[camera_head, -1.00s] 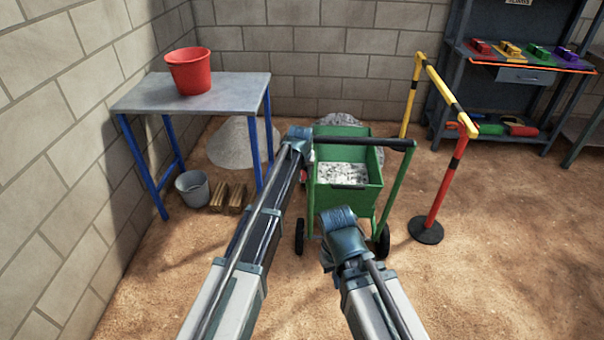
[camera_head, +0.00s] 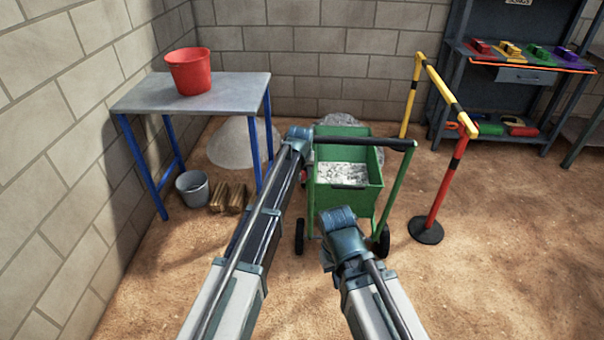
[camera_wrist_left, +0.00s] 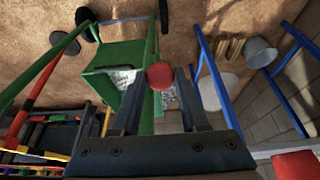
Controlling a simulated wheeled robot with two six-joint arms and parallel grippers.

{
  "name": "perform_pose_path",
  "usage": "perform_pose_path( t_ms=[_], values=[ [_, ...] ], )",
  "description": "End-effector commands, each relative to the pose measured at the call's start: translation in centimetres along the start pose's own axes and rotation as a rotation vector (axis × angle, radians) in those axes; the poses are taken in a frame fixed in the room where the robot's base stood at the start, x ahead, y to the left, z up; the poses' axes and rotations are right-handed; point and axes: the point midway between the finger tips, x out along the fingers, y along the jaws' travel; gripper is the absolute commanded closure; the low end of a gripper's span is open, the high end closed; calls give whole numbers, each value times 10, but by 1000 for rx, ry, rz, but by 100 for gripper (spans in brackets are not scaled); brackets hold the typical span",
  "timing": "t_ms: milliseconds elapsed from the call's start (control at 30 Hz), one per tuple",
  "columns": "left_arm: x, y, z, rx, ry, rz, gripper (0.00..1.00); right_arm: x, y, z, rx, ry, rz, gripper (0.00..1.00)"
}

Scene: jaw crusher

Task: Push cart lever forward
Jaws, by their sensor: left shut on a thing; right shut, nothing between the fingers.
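The green cart (camera_head: 340,195) stands on the dirt floor in the middle of the head view, with grey-white rubble (camera_head: 343,173) inside and a black push handle (camera_head: 375,143) across its top. A round red knob (camera_wrist_left: 160,76), apparently the lever's end, shows between the fingertips of my left gripper in the left wrist view. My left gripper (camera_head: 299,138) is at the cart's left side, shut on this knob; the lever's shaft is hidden. My right gripper (camera_head: 338,220) is shut and empty, in front of the cart and lower in the picture.
A metal table (camera_head: 200,95) with a red bucket (camera_head: 189,72) stands at the left. A grey bucket (camera_head: 193,188) and wooden blocks (camera_head: 228,198) lie below it. A yellow and red barrier (camera_head: 447,180) stands right of the cart. The floor at the lower right is clear.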

Motion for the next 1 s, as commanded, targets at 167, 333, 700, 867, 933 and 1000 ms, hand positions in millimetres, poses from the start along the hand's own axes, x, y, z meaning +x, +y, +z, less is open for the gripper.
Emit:
perform_pose_path(
  t_ms=[167,333,700,867,933,1000],
  values=[
    [-3,0,-9,0,0,0,100,-6,1,0,0,0,0,100],
    [-8,0,-39,-1,3,0,100,-22,2,1,0,0,0,100],
    [-6,0,-43,0,3,0,51,-22,2,1,0,0,0,100],
    [-6,0,-43,0,2,0,26,-22,2,1,0,0,0,100],
    [-6,0,-42,0,1,0,26,-22,2,1,0,0,0,100],
    [-6,0,-42,0,1,0,26,-22,2,1,0,0,0,100]
  ],
)
